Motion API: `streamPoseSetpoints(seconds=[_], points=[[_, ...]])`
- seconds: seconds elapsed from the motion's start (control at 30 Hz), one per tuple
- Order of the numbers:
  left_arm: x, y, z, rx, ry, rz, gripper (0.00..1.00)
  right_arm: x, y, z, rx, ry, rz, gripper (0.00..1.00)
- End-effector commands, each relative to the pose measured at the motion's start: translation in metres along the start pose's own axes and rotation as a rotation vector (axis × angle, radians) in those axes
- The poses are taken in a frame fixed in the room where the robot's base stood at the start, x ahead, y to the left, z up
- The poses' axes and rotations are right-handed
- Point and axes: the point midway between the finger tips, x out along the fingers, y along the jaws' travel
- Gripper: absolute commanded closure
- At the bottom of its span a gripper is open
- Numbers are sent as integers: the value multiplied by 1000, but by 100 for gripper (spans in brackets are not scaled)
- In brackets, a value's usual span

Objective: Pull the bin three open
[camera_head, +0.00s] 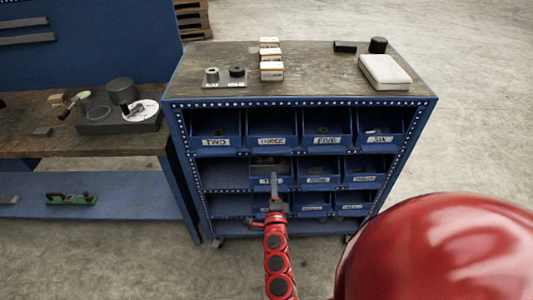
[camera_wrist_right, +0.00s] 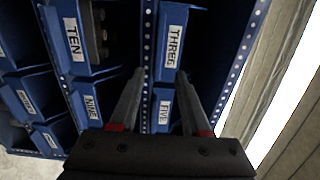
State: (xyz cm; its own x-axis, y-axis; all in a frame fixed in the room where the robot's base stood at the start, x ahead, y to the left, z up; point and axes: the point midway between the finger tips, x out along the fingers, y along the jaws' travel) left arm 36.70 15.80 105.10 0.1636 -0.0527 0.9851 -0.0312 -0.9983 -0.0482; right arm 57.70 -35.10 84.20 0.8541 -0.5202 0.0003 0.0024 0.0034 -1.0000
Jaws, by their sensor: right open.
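Bin three (camera_head: 272,141) is a blue bin with a white THREE label in the top row of the cabinet, between the bins marked TWO and FIVE. It looks pushed in like its neighbours. In the right wrist view bin three (camera_wrist_right: 175,45) shows sideways, ahead of the fingertips. My right gripper (camera_head: 274,180) is in front of the cabinet, lower than bin three in the head view and over the middle row. In the wrist view my right gripper (camera_wrist_right: 160,74) is open and empty, its fingers apart near the THREE and FIVE bins. My left gripper is not in view.
The blue cabinet (camera_head: 183,141) holds other bins, including bin two (camera_head: 215,141), bin five (camera_head: 326,140) and bin ten (camera_wrist_right: 72,40). Small boxes and a white case (camera_head: 384,72) stand on its top. A workbench (camera_head: 60,145) is at the left. Floor is clear at the right.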

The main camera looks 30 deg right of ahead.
Motion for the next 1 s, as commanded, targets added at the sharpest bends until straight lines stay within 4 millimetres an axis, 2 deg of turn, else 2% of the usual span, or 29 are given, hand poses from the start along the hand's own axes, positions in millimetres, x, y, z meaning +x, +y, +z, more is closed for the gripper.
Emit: streamPoseSetpoints(seconds=[0.1, 0.4, 0.6, 0.8, 1.0], points=[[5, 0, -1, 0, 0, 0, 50, 26, -3, -1, -3, 3, -2, 52], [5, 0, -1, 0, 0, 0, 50, 86, -2, 0, -5, 1, -3, 52], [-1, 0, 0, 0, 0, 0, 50, 118, 1, 0, -7, 1, -1, 52], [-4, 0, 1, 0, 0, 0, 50, 135, 0, 0, -4, 1, -2, 52], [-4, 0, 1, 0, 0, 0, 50, 138, 0, -1, -4, 2, 0, 52]])
